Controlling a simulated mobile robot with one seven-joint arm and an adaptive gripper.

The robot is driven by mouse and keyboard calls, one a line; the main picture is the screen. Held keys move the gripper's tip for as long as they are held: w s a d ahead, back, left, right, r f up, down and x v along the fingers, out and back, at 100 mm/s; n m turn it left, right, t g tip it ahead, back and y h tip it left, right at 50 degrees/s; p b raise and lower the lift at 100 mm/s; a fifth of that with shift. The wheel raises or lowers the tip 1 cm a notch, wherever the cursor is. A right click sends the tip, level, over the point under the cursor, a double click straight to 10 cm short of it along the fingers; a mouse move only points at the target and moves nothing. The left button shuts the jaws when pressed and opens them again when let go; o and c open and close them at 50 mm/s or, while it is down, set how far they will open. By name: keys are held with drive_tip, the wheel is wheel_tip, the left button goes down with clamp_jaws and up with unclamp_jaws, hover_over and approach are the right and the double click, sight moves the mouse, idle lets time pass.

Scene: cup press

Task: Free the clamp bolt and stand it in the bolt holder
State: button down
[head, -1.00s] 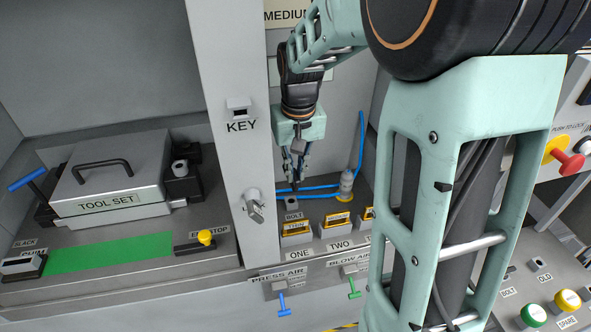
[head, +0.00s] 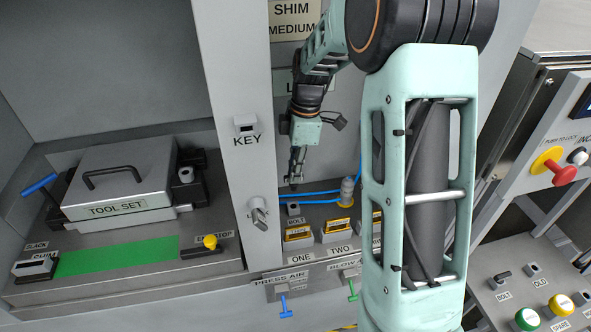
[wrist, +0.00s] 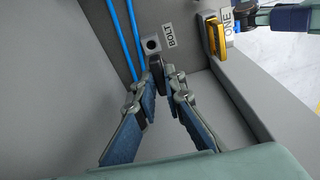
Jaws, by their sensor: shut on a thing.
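My gripper (head: 296,168) points down in the bay behind the grey post, just above the bolt holder (head: 293,208). In the wrist view, my gripper (wrist: 161,86) is shut on a small dark piece, seemingly the clamp bolt (wrist: 157,67); the fingers hide most of it. The holder is a small grey block with a dark round hole, and it also shows in the wrist view (wrist: 152,44) beside a BOLT label. The held piece is apart from the hole in the head view.
Blue hoses (head: 322,194) run behind the holder. Yellow-framed blocks (head: 298,232) stand in front, above the ONE and TWO labels. The grey post (head: 240,130) with a knob (head: 259,213) is close at the left. A button console (head: 530,290) is at the right.

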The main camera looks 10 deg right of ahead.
sight(294, 186)
drive_tip(key=n, duration=0.2)
drive_tip(key=w+n, duration=0.1)
drive_tip(key=n, duration=0.1)
drive_tip(key=f+n+p, duration=0.1)
drive_tip(key=n, duration=0.1)
drive_tip(key=shift+w+n+g, duration=0.25)
drive_tip(key=shift+n+g, duration=0.05)
drive_tip(key=shift+g, duration=0.1)
drive_tip(key=shift+f+b, duration=2)
drive_tip(key=shift+f, duration=0.9)
drive_tip(key=shift+f+b, duration=0.85)
drive_tip(key=shift+f, duration=0.8)
drive_tip(key=c, duration=1.9)
unclamp_jaws()
drive_tip(key=shift+c, duration=0.2)
wheel_tip(294, 186, up, 12)
drive_tip(key=d, duration=0.1)
drive_tip(key=shift+w+d, duration=0.25)
drive_tip(key=shift+w, duration=0.1)
